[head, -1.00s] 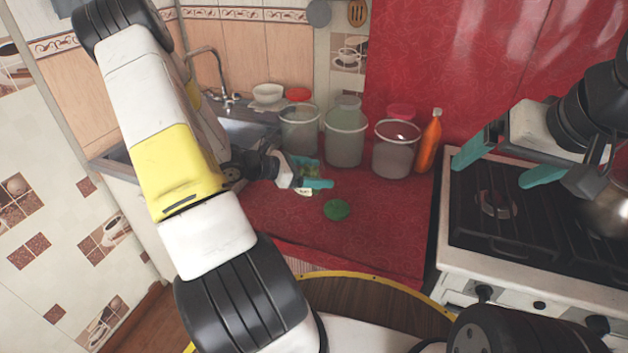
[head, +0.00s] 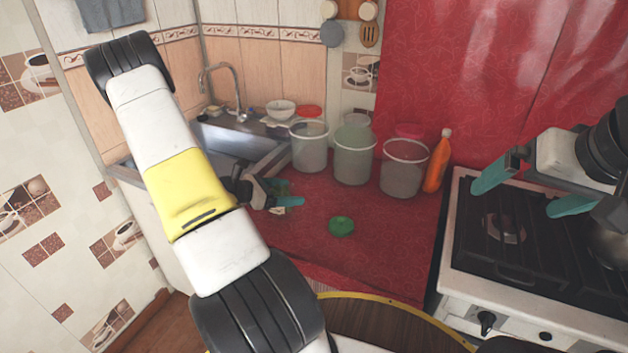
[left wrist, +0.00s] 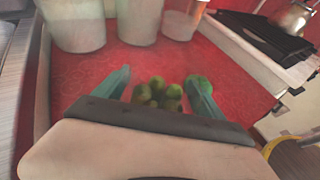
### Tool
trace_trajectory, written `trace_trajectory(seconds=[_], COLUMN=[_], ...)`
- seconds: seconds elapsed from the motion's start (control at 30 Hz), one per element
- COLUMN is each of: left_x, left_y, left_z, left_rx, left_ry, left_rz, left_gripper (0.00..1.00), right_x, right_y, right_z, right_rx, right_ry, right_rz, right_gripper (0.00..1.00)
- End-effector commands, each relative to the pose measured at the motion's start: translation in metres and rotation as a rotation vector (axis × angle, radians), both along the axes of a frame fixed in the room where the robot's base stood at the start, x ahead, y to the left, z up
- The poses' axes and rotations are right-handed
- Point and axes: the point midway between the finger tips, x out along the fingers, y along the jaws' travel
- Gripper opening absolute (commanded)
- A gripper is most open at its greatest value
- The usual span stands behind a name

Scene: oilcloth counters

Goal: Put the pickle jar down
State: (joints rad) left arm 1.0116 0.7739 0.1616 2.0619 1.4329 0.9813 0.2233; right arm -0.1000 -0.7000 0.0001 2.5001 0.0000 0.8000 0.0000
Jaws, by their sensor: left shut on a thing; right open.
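My left gripper (head: 286,201) is over the left part of the red counter, near the sink. It is shut on the pickle jar (head: 283,187), which is mostly hidden behind it in the head view. In the left wrist view, the jar's green pickles (left wrist: 157,94) show between the two teal fingers. I cannot tell whether the jar's base touches the counter. A green lid (head: 341,226) lies on the counter to the right of the gripper. My right gripper (head: 527,190) is open and empty above the stove.
Several tall pale containers, one of them here (head: 404,170), stand along the counter's back, with an orange bottle (head: 437,162) at their right. The sink (head: 230,138) is at the left, the stove (head: 500,235) at the right. The counter's front middle is clear apart from the lid.

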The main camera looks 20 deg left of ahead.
Motion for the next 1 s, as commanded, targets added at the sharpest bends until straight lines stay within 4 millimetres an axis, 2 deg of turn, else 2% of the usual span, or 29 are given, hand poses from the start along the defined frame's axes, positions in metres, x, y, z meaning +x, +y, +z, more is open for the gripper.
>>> trace_trajectory(seconds=[0.03,0.1,0.47,0.6,0.7,1.0], left_x=[0.012,0.024,0.054,0.052,0.052,0.052], left_y=[-0.001,-0.001,-0.002,-0.002,-0.002,-0.002], left_z=[-0.001,-0.002,-0.004,-0.030,-0.039,-0.041], left_rx=[0.001,0.000,0.000,-0.004,-0.003,-0.001], left_ry=[-0.002,-0.003,-0.002,0.002,0.000,-0.001], left_rz=[-0.003,-0.003,-0.002,0.001,0.001,0.000], left_gripper=[0.07,0.07,0.07,0.07,0.07,0.07], right_x=[0.000,0.000,0.000,0.000,0.000,0.000], right_y=[0.000,0.000,0.000,0.000,0.000,0.000], right_z=[0.000,0.000,0.000,0.000,0.000,0.000], right_rx=[0.000,0.000,0.000,0.000,0.000,0.000], right_ry=[0.000,0.000,0.000,0.000,0.000,0.000], right_rz=[0.000,0.000,0.000,0.000,0.000,0.000], right_gripper=[1.00,1.00,1.00,1.00,1.00,1.00])
